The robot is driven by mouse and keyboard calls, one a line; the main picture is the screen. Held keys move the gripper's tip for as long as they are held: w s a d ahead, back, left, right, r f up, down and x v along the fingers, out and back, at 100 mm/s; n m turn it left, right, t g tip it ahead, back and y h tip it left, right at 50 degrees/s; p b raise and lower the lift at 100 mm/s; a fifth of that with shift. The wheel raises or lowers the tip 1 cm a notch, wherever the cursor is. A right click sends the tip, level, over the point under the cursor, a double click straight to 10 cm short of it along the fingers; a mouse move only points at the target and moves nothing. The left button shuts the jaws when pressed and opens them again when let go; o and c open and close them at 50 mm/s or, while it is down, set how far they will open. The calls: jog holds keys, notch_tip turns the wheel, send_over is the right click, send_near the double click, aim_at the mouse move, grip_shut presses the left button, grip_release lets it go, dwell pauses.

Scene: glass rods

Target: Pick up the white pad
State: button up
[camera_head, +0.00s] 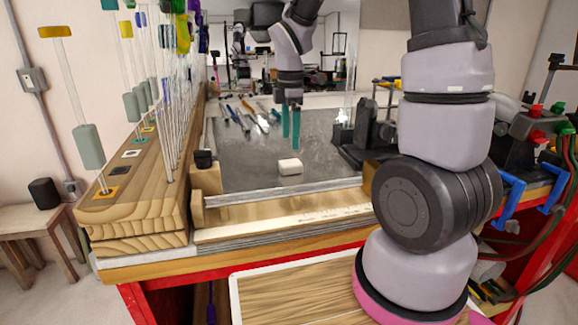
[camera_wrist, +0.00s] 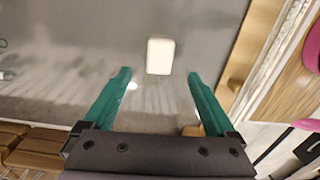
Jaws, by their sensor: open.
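The white pad (camera_head: 290,166) is a small rounded block lying on the dark grey work surface (camera_head: 245,170), near its front edge. In the wrist view the white pad (camera_wrist: 160,56) lies ahead of the fingertips, about centred between them and not touching either. My gripper (camera_head: 290,124) has two teal fingers and hangs above the surface, behind the pad in the head view. In the wrist view my gripper (camera_wrist: 160,75) is open, with nothing between its fingers.
A wooden rack (camera_head: 140,185) with glass rods and coloured tags stands at the left. A wooden rail (camera_head: 285,222) runs along the front. Several tools (camera_head: 245,115) lie at the back left. Dark equipment (camera_head: 365,140) stands at the right. The surface around the pad is clear.

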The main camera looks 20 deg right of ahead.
aim_at(291, 162)
notch_tip(291, 162, down, 8)
jog(key=shift+f, duration=0.1)
dwell(0.4)
jog(key=c, duration=1.4)
